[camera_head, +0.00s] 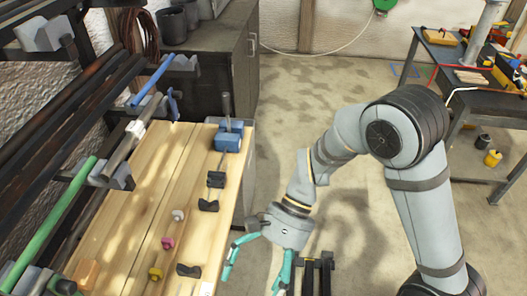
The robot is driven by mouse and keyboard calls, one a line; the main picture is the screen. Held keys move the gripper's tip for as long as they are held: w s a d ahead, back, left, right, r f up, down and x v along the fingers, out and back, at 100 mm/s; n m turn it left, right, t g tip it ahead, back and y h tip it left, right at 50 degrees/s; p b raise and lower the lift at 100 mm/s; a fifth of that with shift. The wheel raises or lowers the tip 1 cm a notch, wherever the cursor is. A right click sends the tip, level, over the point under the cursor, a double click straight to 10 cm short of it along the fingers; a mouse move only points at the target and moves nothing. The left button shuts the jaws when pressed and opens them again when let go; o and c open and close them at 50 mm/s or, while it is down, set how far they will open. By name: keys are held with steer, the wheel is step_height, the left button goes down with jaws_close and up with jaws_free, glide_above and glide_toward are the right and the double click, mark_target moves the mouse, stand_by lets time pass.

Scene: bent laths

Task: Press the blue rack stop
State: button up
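A rack with several grey brackets (181,64) stands on the left and holds long rods. A bright blue rod (152,81) lies across its upper part. A small blue-grey piece (173,104) hangs by the rack just right of that rod; I cannot tell for sure whether it is the blue rack stop. A blue vise-like block (228,138) sits on the far right corner of the wooden bench. My gripper (252,283) has teal fingers spread apart, empty, pointing down. It is right of the bench's near end, well away from the rack and blue block.
The wooden bench (140,190) carries small yellow, pink and pale knobs and black clamps (188,270). A green rod (55,215) lies on the rack. A dark cabinet (215,70) stands behind. A tool table (460,85) is at back right. Open floor lies between.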

steer(key=shift+s+f+h, duration=0.15)
steer(key=shift+f+h, duration=0.15)
steer(key=shift+f, duration=0.65)
